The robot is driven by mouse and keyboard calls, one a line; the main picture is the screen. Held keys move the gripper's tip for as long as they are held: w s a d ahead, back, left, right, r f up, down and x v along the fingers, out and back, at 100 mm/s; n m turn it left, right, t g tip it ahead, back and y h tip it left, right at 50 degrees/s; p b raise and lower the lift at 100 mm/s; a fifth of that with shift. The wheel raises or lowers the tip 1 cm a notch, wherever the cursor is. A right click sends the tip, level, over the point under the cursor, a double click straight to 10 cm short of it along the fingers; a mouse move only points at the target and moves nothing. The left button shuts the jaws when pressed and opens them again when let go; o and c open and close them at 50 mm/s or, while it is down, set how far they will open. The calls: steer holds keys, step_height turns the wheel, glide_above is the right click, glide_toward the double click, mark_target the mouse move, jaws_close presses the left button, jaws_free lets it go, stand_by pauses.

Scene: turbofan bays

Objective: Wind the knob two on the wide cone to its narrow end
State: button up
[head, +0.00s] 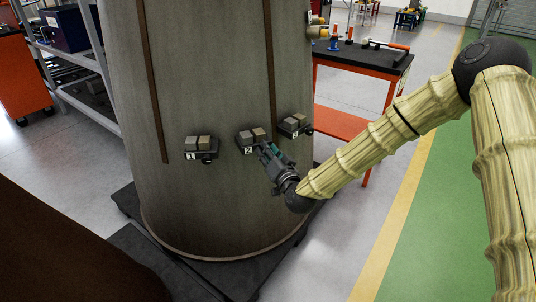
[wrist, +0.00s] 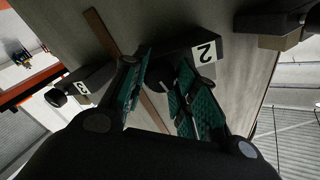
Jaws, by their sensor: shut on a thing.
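The wide cone (head: 200,80) stands upright, grey, broad at its base and narrowing upward out of the head view. A unit labelled 2 (head: 249,140) is fixed on its lower side, with its label also in the wrist view (wrist: 206,52). My gripper (head: 266,152) comes from the lower right and reaches the right side of this unit. In the wrist view its teal-padded fingers (wrist: 160,95) are closed around the dark knob two (wrist: 160,68), which is partly hidden by them. The knob's turn angle cannot be told.
Similar units labelled 1 (head: 199,148) and 3 (head: 294,124) flank it closely. More fittings (head: 317,28) show higher on the cone's right side. An orange-framed tool table (head: 352,58) stands behind at the right. A dark brown rounded body (head: 60,255) fills the lower left. Green floor lies right.

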steer(key=shift+d+f+m+b, duration=0.1)
steer(key=shift+m+b, duration=2.35)
steer(key=shift+m, duration=2.8)
steer(key=shift+d+f+m+b, duration=0.1)
steer(key=shift+m+b, duration=2.3)
steer(key=shift+m, duration=2.85)
steer(key=shift+a, duration=0.1)
steer(key=o, duration=1)
steer(key=shift+r, duration=0.1)
